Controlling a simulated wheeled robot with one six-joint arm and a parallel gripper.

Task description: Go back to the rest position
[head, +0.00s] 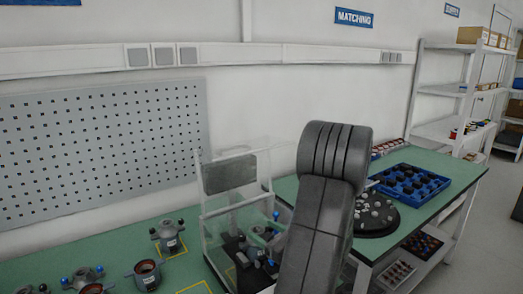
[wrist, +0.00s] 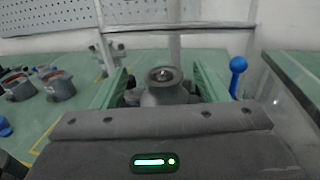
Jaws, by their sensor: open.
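My gripper (wrist: 160,88) is open at the middle of the wrist view, with its two fingers spread apart. A grey round metal part (wrist: 165,88) shows between and beyond the fingers; I cannot tell whether they touch it. In the head view my dark arm rises in front of the clear-walled test station (head: 229,205), and my gripper is hidden there. The station holds dark and grey parts and a blue-knobbed lever, whose blue knob (wrist: 237,64) stands right of the fingers in the wrist view.
Several grey stators (head: 148,274) stand on the green bench (head: 120,240) to the left. A blue tray (head: 410,182) and a black round plate (head: 374,218) lie on the bench at right. A perforated panel (head: 100,150) hangs behind; white shelves (head: 440,90) stand far right.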

